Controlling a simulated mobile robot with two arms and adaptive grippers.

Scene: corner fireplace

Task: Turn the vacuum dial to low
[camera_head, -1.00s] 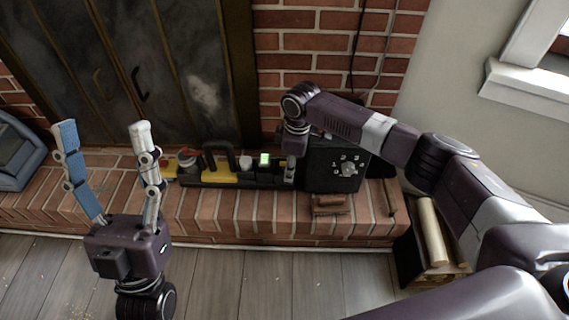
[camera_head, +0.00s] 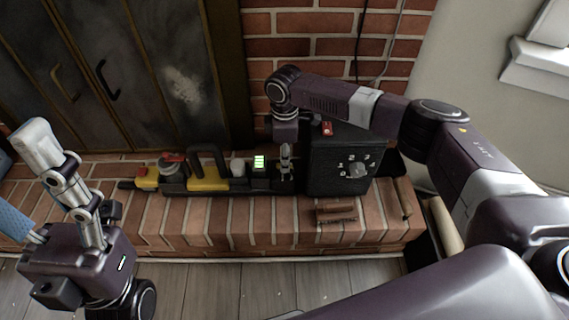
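A black box (camera_head: 325,160) stands on the brick hearth at right of centre. Its front carries a pale grey dial (camera_head: 357,171) ringed by small white marks, too small to read surely. My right gripper (camera_head: 286,170) points down just left of the box, apart from the dial. Its fingers show as one narrow grey shape, so their opening is unclear.
A yellow and black device (camera_head: 208,182) with a black handle and a lit green display (camera_head: 259,162) lies left of my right gripper. A brown object (camera_head: 336,213) lies before the box. A small red item (camera_head: 327,129) is on top. Dark fireplace doors (camera_head: 150,70) stand behind.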

